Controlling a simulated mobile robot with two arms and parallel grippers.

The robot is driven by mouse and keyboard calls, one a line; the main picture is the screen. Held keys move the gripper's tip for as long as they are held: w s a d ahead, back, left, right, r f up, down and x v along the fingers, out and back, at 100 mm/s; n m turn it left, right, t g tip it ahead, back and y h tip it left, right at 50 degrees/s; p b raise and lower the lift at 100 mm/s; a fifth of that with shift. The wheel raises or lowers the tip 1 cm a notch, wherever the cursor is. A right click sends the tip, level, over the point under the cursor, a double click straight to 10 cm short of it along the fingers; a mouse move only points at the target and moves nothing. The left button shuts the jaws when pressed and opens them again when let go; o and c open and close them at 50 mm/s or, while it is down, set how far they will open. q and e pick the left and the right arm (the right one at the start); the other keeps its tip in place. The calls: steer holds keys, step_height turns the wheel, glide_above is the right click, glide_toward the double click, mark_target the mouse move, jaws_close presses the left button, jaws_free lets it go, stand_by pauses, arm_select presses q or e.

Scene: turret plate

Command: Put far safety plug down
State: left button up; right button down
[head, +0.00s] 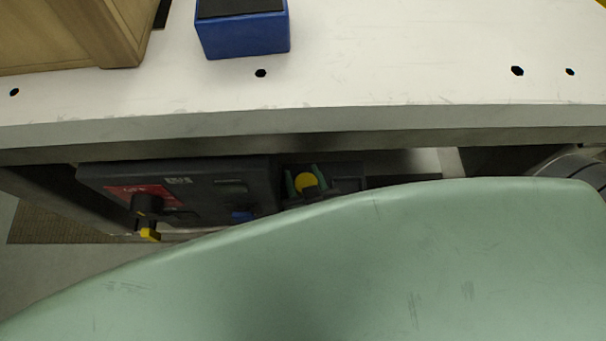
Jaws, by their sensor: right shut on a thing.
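A safety plug with a round yellow top (306,182) is low under the front edge of the white plate, at the middle of the head view. My right gripper (305,185) has its green fingers on both sides of it and is shut on it. The plug's lower part is hard to make out in the shadow. Another black and yellow plug (148,218) shows further left, at the red-labelled part of a dark panel (205,205). My left gripper is not in view.
The white plate (400,70) spans the view above the panel, its front edge overhanging. A blue box (245,35) and a wooden box (65,35) stand on it. The plate has several dark holes. My own pale green body covers the lower part of the view.

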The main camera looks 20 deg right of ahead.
steer(key=c, duration=0.7)
jaws_free()
steer(key=shift+c, duration=0.2)
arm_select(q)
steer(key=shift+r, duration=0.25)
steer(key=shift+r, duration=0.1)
arm_select(e)
steer(key=shift+r, duration=0.15)
steer(key=v, duration=0.6)
steer(key=shift+s, duration=0.4)
steer(key=shift+s+r, duration=0.25)
steer(key=shift+s, duration=0.05)
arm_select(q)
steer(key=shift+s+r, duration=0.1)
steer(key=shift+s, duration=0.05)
